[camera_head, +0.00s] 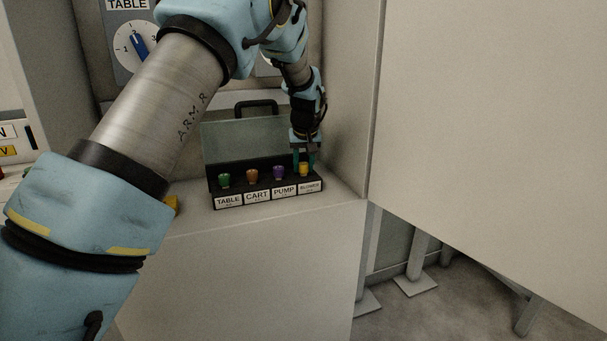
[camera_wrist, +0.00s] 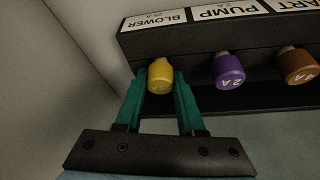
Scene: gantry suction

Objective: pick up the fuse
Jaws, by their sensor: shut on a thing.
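A yellow fuse (camera_head: 304,169) sits in the right-hand slot of a black fuse box, above the label BLOWER. In the wrist view the yellow fuse (camera_wrist: 160,77) is between the two green fingers of my gripper (camera_wrist: 160,80). The fingers are shut on it, one on each side. The fuse appears to be still at its slot in the box. In the head view my gripper (camera_head: 304,158) reaches down from above over the right end of the box.
The black fuse box (camera_head: 211,188) also holds a purple fuse (camera_wrist: 229,71), an orange-brown fuse (camera_wrist: 297,66) and a green fuse (camera_head: 224,179). Its raised clear lid (camera_head: 228,139) has a black handle (camera_head: 257,106). A cabinet wall (camera_head: 345,150) stands close on the right.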

